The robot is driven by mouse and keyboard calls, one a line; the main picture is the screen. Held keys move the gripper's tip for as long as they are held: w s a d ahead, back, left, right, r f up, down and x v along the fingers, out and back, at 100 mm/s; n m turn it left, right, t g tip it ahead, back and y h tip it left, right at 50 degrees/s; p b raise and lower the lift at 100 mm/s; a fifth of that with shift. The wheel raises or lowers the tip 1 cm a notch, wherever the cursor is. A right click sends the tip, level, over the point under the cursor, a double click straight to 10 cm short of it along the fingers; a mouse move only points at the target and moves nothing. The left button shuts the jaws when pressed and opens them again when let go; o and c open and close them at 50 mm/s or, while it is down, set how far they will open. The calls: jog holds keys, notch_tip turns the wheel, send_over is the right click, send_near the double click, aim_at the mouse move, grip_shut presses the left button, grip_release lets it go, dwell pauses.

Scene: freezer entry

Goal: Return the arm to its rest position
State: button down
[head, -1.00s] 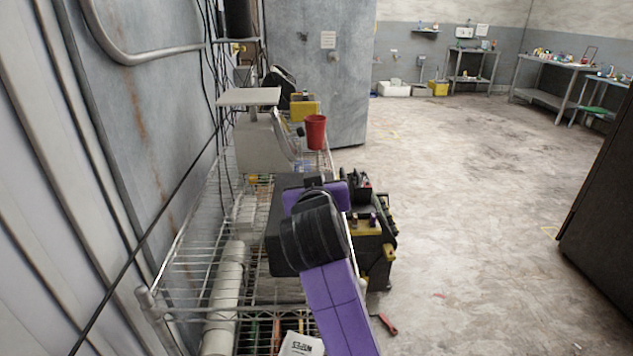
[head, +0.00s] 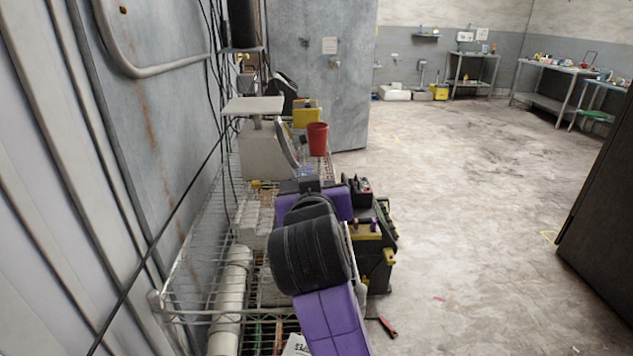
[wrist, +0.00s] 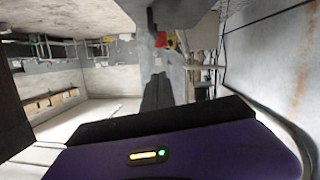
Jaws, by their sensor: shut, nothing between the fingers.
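My arm, purple and black, is folded up in front of the wire shelf in the head view, with a large black joint nearest the camera. My gripper (wrist: 157,92) shows in the wrist view as two dark fingers side by side, closed together with nothing between them. A purple part of my own body with a small lit indicator fills the bottom of the wrist view. In the head view the fingers cannot be made out behind the arm links.
A wire shelf (head: 188,314) runs along the left wall. It carries a scale (head: 262,150) and a red cup (head: 317,139). A black and yellow machine (head: 377,250) stands just right of my arm. A dark cabinet (head: 606,190) stands at right. The floor between is mostly open.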

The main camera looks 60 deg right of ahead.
jog(key=shift+v, duration=1.15)
jog(key=w+a+r+n+t, duration=0.2)
jog(key=w+r+t, duration=0.2)
jog(key=r, duration=0.1)
jog(key=s+a+f+n+t+y, duration=0.3)
jog(key=a+f+n+t+y, duration=0.6)
jog(key=a, duration=0.6)
jog(key=s+a+f+g+y, duration=0.1)
jog(key=s+a+f+g, duration=0.1)
jog(key=s+f, duration=0.3)
jog(key=s+a+f+m+g+y, duration=0.1)
jog(key=s+f, duration=0.5)
jog(key=s, duration=0.7)
jog(key=s+a+f+g+y, duration=0.1)
jog(key=s+a+f+g, duration=0.2)
jog(key=s+f, duration=0.3)
jog(key=s, duration=0.3)
jog(key=shift+a+f+m+g+y, duration=0.2)
jog(key=shift+f+m+g+y, duration=0.05)
jog(key=shift+m+g+y, duration=0.05)
